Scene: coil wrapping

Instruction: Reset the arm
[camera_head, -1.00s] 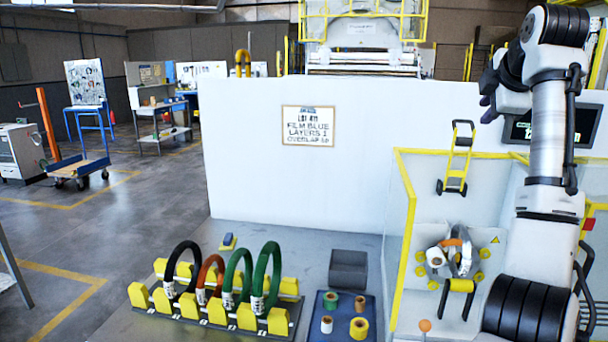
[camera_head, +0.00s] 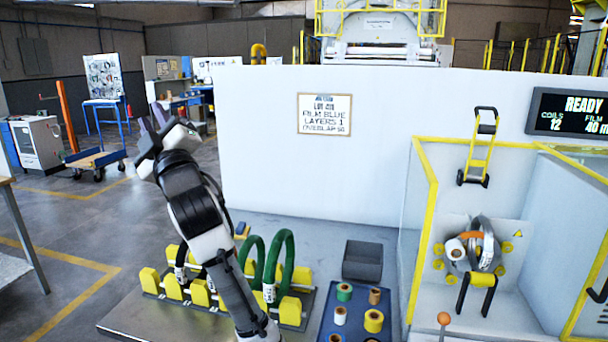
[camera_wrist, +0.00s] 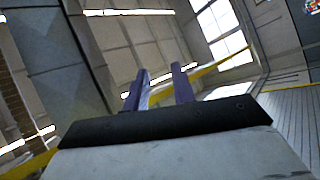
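My gripper (camera_head: 158,116) is raised at the left of the head view, with my arm reaching up from the bottom centre. It is well above the coil rack and touches nothing. In the wrist view my gripper (camera_wrist: 160,88) shows two purple fingers apart with nothing between them, against the ceiling and windows. My arm hides part of the coil rack (camera_head: 200,292) and some of its coils. Two green coils (camera_head: 283,255) show on the rack to the right of my arm.
A blue tray (camera_head: 345,322) holds several film rolls, with a grey box (camera_head: 362,260) behind it. At right is the yellow-framed wrapping machine (camera_head: 470,245). A screen (camera_head: 568,113) reads READY. A white wall (camera_head: 400,150) with a lot notice (camera_head: 324,114) stands behind the table.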

